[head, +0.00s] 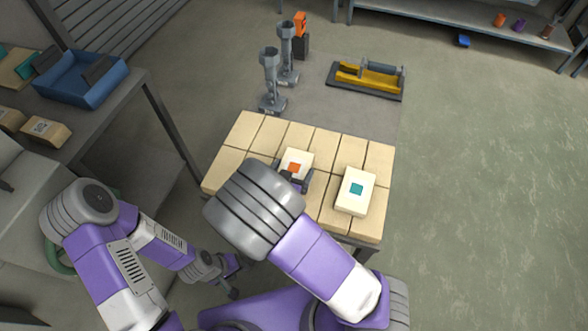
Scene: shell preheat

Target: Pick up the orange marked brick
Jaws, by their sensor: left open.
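The orange marked brick (298,158) is a cream block with an orange square on top. It lies on the table of pale firebricks (255,130), left of a similar brick with a teal square (357,203). My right gripper (293,180) is at the near end of the orange marked brick, its dark fingers close to the brick's sides. My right wrist hides part of this gripper, so I cannot tell whether the fingers touch the brick. My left gripper (236,278) is open and empty, low beside the table's near left corner.
A side bench with a blue bin (82,80) and a brown block (46,132) stands at the left. Two grey posts (270,82) stand behind the table, with a yellow tool on a dark base (368,78) to their right. Floor at the right is clear.

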